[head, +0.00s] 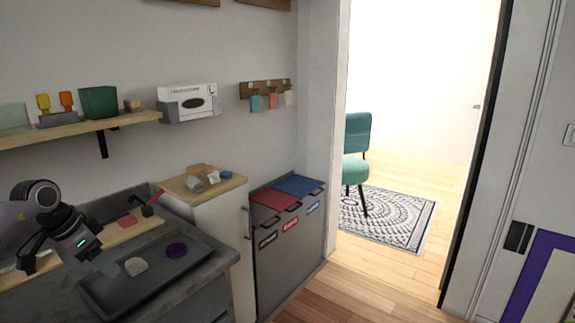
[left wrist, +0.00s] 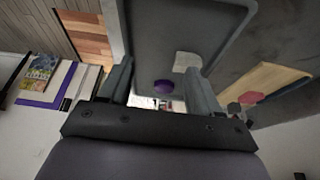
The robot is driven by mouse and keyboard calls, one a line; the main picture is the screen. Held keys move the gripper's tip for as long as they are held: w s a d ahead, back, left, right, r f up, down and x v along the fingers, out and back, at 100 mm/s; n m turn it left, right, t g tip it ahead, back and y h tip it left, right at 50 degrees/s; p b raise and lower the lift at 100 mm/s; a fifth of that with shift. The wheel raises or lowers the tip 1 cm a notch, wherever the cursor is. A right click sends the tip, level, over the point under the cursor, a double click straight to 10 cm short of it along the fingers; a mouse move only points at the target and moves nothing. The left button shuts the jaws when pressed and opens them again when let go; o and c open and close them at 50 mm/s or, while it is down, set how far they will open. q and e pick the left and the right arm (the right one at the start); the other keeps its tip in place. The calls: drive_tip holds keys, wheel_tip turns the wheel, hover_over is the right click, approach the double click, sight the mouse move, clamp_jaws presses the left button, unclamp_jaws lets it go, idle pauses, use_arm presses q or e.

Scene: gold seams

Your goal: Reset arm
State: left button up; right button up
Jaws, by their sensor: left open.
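My right gripper is out of view.
A wooden board (head: 118,233) with a red piece (head: 127,220) lies behind the tray. A wall shelf (head: 75,129) holds bottles and boxes above. Lidded bins (head: 285,240) stand right of the counter. The floor (head: 345,295) by the doorway is clear.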

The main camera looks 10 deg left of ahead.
use_arm(q)
drive_tip(key=s+d+f+m+t+h+p, duration=0.1)
drive_tip(key=s+d+f+m+t+h, duration=0.35)
drive_tip(key=d, duration=1.05)
drive_tip(key=w+d+f+m+t+h+p, duration=0.15)
drive_tip(key=d+h, duration=0.55)
drive_tip(key=d, duration=0.8)
drive_tip(key=s+a+f+n+y+p, duration=0.1)
drive_tip(key=s+f+n+y, duration=0.3)
drive_tip(key=s+f, duration=0.3)
drive_tip(key=s+a+f+n+y+p, duration=0.1)
drive_tip(key=s+f+n+y, duration=0.4)
drive_tip(key=s, duration=0.8)
wheel_tip(320, 180, down, 2)
drive_tip(key=shift+f+y+p, duration=0.25)
drive_tip(key=shift+y+p, duration=0.05)
drive_tip(key=shift+y, duration=0.85)
